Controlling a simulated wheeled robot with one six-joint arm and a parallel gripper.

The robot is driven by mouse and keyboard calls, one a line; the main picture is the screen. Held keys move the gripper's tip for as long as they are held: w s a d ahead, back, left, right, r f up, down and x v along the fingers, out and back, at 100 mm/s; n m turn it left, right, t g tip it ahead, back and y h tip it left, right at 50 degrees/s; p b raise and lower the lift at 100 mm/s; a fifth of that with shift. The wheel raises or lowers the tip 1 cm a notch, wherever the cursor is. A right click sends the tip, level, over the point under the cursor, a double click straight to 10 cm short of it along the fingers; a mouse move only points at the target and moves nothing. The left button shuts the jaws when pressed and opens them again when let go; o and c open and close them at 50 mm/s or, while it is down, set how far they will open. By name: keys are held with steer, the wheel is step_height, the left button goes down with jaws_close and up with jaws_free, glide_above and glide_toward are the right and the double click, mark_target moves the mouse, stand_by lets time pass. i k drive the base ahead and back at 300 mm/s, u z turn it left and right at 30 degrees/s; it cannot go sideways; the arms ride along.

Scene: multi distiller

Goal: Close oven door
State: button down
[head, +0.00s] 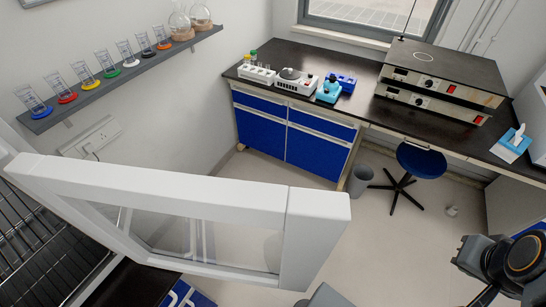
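The oven door (170,197) stands open in the head view, swung out across the lower left and middle. It has a thick white frame around a clear glass pane. Its free end (318,235) is near the middle of the picture, and its other end meets the oven body at the left edge. The oven's inside, with wire racks (45,235), shows at the lower left. Part of my arm, black with an orange ring, shows at the lower right, apart from the door. My gripper's fingers are not visible.
A black bench (370,97) with blue cabinets (315,152) runs along the back, bearing small devices and stacked hotplates (440,85). A blue stool (420,160) and grey bin (360,180) stand below. A shelf (125,75) holds glassware.

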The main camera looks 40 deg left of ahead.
mark_target(275, 237)
steer(key=i, duration=2.25)
steer(key=u, duration=4.85)
steer(key=i, duration=0.5)
steer(key=u, duration=0.3)
